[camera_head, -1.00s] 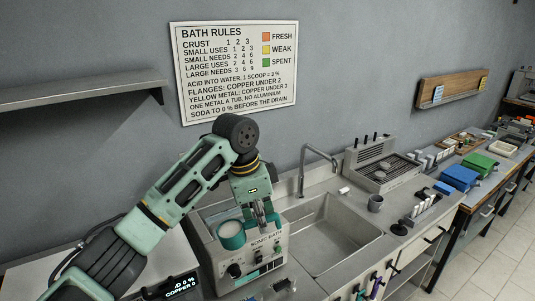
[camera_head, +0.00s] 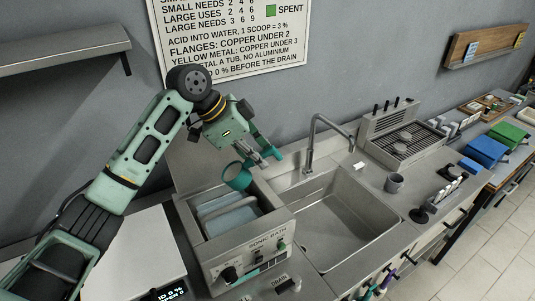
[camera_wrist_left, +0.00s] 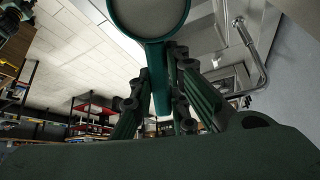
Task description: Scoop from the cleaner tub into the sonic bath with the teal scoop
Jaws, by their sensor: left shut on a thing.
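The teal scoop (camera_head: 237,177) is in my left gripper (camera_head: 262,157), held above the back of the sonic bath (camera_head: 252,252). Its cup is tilted to the left in the head view. In the left wrist view the scoop's handle (camera_wrist_left: 160,92) lies between the shut fingers, and its round cup (camera_wrist_left: 150,16) is at the top edge. I cannot tell whether anything is in the cup. The bath is open on top, with a pale blue-grey inside. I cannot make out the cleaner tub in any view. My right gripper is not in view.
A sink (camera_head: 345,225) with a tall faucet (camera_head: 311,140) stands just right of the bath. A wall shelf (camera_head: 65,50) juts out at upper left, near my arm.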

